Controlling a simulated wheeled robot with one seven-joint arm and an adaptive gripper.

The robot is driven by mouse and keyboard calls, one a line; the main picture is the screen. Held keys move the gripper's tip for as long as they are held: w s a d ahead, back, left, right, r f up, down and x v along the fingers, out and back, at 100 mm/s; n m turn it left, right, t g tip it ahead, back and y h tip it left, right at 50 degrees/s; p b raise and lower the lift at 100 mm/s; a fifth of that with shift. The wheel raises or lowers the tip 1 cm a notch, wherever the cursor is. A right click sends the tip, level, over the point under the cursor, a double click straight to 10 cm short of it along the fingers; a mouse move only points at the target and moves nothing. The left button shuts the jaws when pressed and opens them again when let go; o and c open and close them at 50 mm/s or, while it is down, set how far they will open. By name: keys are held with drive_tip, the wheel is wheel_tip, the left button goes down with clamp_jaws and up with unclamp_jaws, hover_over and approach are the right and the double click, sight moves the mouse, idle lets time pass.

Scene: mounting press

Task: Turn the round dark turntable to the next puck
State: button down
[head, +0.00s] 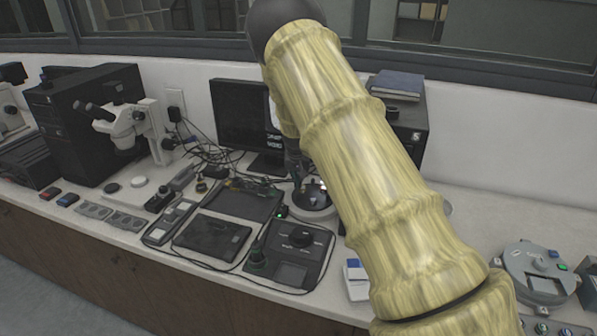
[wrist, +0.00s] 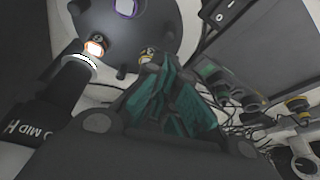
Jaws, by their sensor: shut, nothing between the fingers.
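The round dark turntable (wrist: 172,32) fills the top of the wrist view and carries several pucks. My gripper (wrist: 155,72) has teal finger pads and is shut and empty. Its tips are at the near edge of the turntable, close to the yellow-ringed puck; I cannot tell whether they touch.
A dark block lettered "MID H" (wrist: 45,118) stands left of my gripper. A grey housing with a rocker switch (wrist: 228,12) and knobs is on the right, with cables below. In the head view a monitor (head: 238,115), a microscope (head: 128,122) and flat dark devices (head: 212,236) crowd the bench.

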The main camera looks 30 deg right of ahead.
sight(313, 193)
drive_tip(key=shift+p+x, duration=0.65)
drive_tip(key=shift+x, duration=1.5)
